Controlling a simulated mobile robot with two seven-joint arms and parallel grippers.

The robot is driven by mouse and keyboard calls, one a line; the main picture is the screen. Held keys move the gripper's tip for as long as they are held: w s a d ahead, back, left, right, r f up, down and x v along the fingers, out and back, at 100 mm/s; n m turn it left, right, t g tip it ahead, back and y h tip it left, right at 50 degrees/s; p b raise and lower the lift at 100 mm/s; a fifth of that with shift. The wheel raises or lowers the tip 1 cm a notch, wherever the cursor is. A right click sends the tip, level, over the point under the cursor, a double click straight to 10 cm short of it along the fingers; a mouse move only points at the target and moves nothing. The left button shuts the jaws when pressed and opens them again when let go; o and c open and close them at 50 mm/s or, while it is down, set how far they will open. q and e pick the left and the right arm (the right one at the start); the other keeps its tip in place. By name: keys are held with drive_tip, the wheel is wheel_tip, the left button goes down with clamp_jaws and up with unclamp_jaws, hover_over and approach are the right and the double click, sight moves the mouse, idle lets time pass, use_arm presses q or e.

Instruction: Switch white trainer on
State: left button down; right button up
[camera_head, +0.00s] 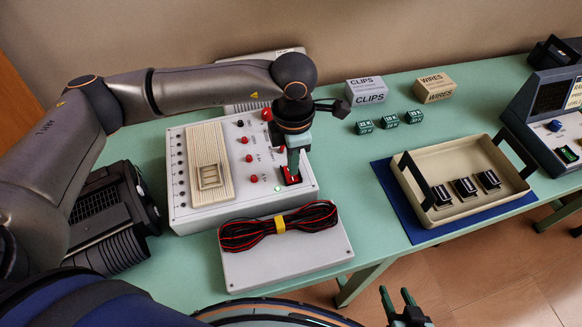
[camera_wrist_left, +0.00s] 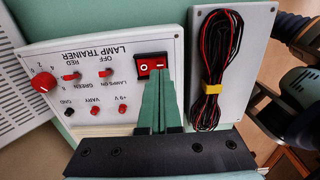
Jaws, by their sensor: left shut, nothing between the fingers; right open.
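The white trainer (camera_head: 183,214), labelled LAMP TRAINER in the left wrist view (camera_wrist_left: 120,60), lies on the green table. Its red rocker switch (camera_wrist_left: 144,67) sits in a black frame at the panel's front right and also shows in the head view (camera_head: 284,172). My left gripper (camera_head: 292,176) is shut and empty, pointing down at the switch. A small greenish light (camera_head: 278,189) glows beside the switch. My right gripper (camera_head: 406,300) is open and empty at the bottom.
A grey box with a red and black wire bundle (camera_head: 280,228) lies in front of the trainer. A beige tray (camera_head: 480,208) with black parts stands on a blue mat at right. CLIPS (camera_head: 366,91) and WIRES (camera_head: 434,88) boxes stand behind. A black device (camera_head: 110,220) is at left.

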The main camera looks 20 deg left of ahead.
sight(292, 179)
use_arm(q)
wheel_tip(292, 179, up, 4)
drive_tip(key=shift+r+p, duration=0.15)
drive_tip(key=shift+p, duration=0.8)
drive_tip(key=shift+s, duration=0.1)
